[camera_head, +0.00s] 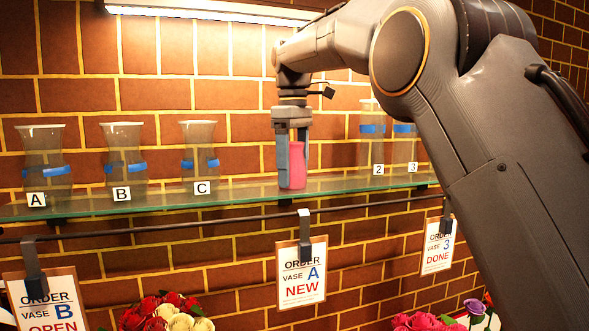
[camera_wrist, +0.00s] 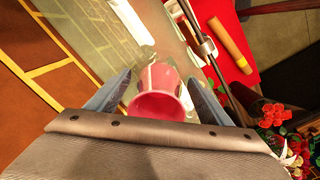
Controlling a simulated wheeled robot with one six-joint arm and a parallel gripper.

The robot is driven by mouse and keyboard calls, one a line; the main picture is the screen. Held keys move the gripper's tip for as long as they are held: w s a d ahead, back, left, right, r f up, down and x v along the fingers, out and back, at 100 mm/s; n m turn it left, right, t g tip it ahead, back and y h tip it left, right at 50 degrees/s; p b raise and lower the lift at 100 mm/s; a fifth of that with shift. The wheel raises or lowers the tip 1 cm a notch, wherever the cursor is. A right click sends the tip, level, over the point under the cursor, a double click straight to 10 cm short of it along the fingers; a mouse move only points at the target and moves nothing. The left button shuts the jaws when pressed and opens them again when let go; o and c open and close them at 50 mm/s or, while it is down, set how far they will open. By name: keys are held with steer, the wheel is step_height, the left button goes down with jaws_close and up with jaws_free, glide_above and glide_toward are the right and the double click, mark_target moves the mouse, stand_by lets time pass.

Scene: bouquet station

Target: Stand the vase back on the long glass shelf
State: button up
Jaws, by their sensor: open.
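A pink-red vase (camera_head: 297,172) stands upright on the long glass shelf (camera_head: 245,193), right of the middle, between the clear vases. My gripper (camera_head: 291,160) points straight down over it, one finger on each side. In the wrist view the vase (camera_wrist: 157,105) sits between the two fingers of my gripper (camera_wrist: 157,84), its round mouth facing the camera and the glass shelf (camera_wrist: 88,32) beyond it. The fingers are open; narrow gaps appear beside the vase. Its base appears to rest on the glass.
Clear vases A (camera_head: 43,160), B (camera_head: 124,160) and C (camera_head: 200,158) stand left on the shelf; vases 2 (camera_head: 371,145) and 3 (camera_head: 404,150) stand right, partly behind my arm. Order cards (camera_head: 302,273) hang from a rail (camera_head: 190,225) below. Flowers (camera_head: 170,308) are at the bottom.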

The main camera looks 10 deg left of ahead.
step_height(320, 180, up, 8)
steer(key=shift+s+f, duration=0.15)
stand_by(0.6)
